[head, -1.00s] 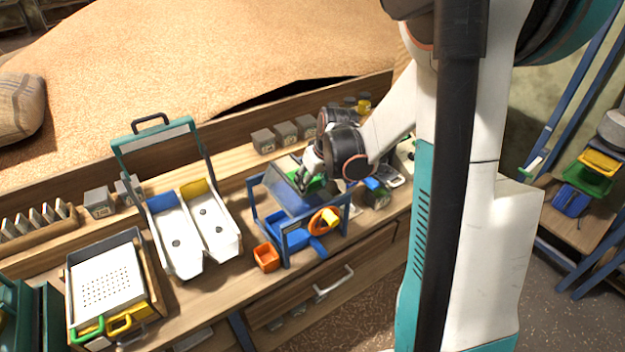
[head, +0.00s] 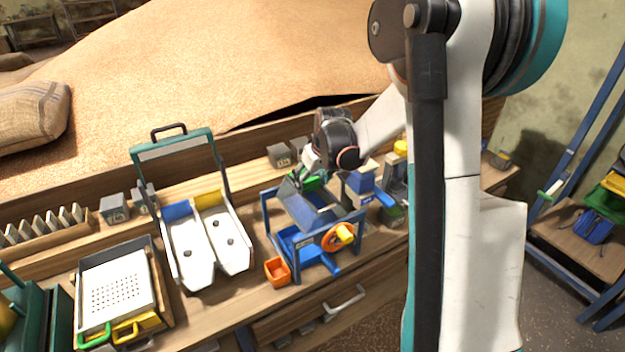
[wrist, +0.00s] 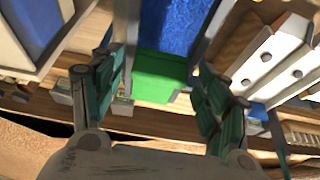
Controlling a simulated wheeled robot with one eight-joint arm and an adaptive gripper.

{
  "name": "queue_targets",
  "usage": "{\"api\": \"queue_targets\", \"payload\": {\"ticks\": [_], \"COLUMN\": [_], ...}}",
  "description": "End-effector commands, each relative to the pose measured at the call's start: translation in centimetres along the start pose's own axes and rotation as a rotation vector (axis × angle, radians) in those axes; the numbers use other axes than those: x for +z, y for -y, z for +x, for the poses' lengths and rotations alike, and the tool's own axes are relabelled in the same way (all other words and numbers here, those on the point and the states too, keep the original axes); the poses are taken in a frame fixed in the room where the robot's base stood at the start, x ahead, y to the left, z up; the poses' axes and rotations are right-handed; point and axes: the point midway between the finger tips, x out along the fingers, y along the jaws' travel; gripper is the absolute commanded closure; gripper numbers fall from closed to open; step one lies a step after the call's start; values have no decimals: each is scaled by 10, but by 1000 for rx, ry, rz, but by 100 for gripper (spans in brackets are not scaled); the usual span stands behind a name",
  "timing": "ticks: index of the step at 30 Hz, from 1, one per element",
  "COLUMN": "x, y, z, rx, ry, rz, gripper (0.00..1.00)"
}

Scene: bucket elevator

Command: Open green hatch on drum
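The drum (head: 308,208) is grey-blue and sits tilted in a blue frame (head: 361,225) on the workbench. An orange wheel with a yellow handle (head: 344,234) is on the frame's front. The green hatch (head: 313,183) is at the drum's far upper end in the head view, partly hidden by my gripper (head: 304,174). In the wrist view the hatch (wrist: 160,76) is a bright green block at the end of the blue drum. My gripper (wrist: 157,78) has its fingers spread on either side of the hatch, with a visible gap. Contact cannot be told.
A white two-channel chute (head: 200,243) and a perforated tray (head: 116,288) stand to the left. An orange cup (head: 277,270) is by the frame. Blue-and-grey devices stand close on the right. Grain (head: 220,70) fills the bin behind.

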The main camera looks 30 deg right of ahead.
Motion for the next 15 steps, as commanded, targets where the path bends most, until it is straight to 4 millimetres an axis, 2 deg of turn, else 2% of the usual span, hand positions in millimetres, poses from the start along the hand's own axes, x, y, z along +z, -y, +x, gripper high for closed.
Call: {"api": "queue_targets", "payload": {"ticks": [10, 15], "x": [0, 0], "y": [0, 0], "z": [-3, -20], "rx": [0, 0], "ry": [0, 0], "rz": [0, 1], "gripper": [29, 29]}}
